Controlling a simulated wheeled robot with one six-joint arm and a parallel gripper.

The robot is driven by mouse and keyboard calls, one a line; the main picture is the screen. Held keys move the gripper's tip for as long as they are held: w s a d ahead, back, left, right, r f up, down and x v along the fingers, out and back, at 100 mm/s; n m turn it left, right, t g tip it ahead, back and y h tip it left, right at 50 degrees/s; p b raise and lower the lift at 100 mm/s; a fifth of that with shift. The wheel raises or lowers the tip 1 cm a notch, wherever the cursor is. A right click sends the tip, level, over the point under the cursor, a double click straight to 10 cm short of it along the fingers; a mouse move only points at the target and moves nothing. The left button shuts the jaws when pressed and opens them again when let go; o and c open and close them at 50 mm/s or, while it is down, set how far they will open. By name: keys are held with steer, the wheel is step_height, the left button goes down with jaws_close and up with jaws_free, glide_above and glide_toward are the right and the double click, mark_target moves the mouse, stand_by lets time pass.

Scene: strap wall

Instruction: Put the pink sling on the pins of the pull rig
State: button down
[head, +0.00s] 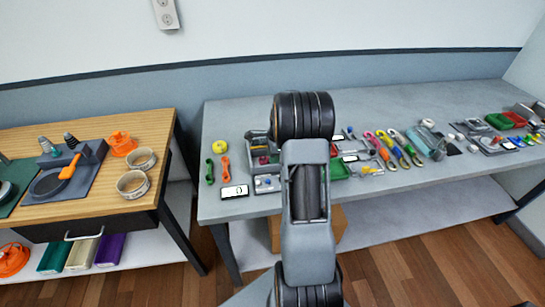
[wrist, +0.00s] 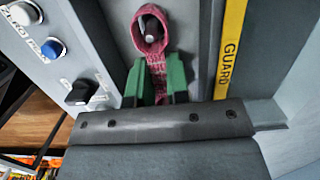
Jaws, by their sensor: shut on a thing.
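The pink sling (wrist: 158,68) shows in the wrist view, with its woven eye at the top and its band running down between my fingers. My gripper (wrist: 160,80), with green fingers, is shut on the band just below the eye. A rounded metal pin (wrist: 149,24) of the pull rig (wrist: 195,40) shows inside the eye's opening. The eye appears to surround the pin, but I cannot tell how far down the pin it sits. The rest of the sling and any second pin are hidden behind my gripper. In the head view my arm hides my gripper.
In the wrist view a yellow GUARD strip (wrist: 231,45) runs along the right. A white ZERO button (wrist: 22,13), a blue button (wrist: 52,48) and a black knob (wrist: 82,92) sit at left. In the head view, several coloured straps (head: 398,152) lie right of my arm.

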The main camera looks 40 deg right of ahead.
steer(key=shift+f, duration=0.15)
steer(key=c, duration=0.7)
jaws_free()
steer(key=shift+o, duration=0.2)
steer(key=shift+o, duration=0.2)
step_height(320, 180, up, 3)
steer(key=shift+f+p, duration=0.15)
steer(key=shift+p, duration=0.9)
steer(key=shift+s+r+p, duration=0.1)
steer(key=shift+r+p, duration=1.25)
steer(key=shift+r, duration=0.4)
